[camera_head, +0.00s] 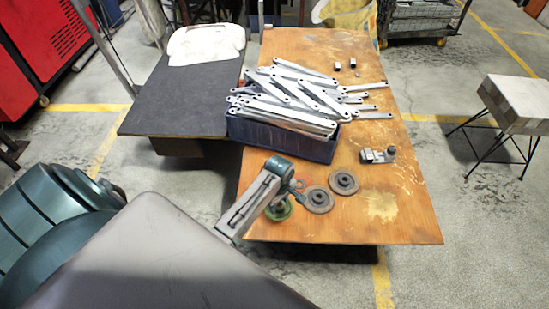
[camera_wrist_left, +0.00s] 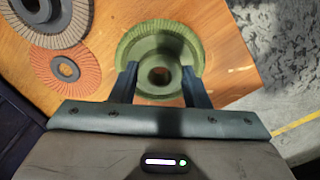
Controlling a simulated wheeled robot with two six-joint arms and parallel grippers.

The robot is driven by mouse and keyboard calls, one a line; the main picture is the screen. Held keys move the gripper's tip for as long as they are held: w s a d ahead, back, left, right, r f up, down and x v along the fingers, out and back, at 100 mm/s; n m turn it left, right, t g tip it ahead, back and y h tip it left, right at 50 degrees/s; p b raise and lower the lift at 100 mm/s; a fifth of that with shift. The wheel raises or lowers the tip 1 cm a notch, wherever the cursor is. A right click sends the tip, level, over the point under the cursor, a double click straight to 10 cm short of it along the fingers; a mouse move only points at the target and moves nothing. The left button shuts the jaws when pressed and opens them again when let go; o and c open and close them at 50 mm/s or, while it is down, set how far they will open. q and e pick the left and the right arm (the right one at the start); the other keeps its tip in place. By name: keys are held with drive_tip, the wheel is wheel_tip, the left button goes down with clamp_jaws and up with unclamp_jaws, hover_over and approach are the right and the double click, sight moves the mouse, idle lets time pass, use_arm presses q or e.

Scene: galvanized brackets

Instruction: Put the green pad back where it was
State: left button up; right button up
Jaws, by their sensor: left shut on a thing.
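The green pad (camera_head: 279,210) is a round disc with a central hole, near the front left corner of the wooden table, partly hidden by my left arm in the head view. In the left wrist view the green pad (camera_wrist_left: 160,40) lies between the two dark fingers. My left gripper (camera_head: 286,197) is shut on it; the fingers (camera_wrist_left: 160,88) stand on either side of its raised hub. I cannot tell whether the pad touches the table or is just above it. My right gripper is not in view.
A blue crate (camera_head: 285,146) heaped with metal brackets (camera_head: 300,95) stands behind. The front right of the table (camera_head: 405,222) is clear.

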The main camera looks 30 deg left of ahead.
use_arm(q)
drive_tip(key=shift+w+a+f, duration=0.1)
drive_tip(key=shift+w+a, duration=0.25)
drive_tip(key=shift+a, duration=0.35)
drive_tip(key=f, duration=0.2)
drive_tip(key=a+f, duration=0.1)
drive_tip(key=shift+w+f, duration=0.2)
drive_tip(key=shift+w, duration=0.05)
drive_tip(key=shift+f, duration=0.1)
drive_tip(key=o, duration=1)
drive_tip(key=shift+f, duration=0.1)
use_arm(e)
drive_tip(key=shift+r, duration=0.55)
use_arm(q)
drive_tip(key=shift+r, duration=0.4)
wheel_tip(320, 180, up, 12)
drive_tip(key=shift+f+p, duration=0.25)
drive_tip(key=shift+p, duration=0.3)
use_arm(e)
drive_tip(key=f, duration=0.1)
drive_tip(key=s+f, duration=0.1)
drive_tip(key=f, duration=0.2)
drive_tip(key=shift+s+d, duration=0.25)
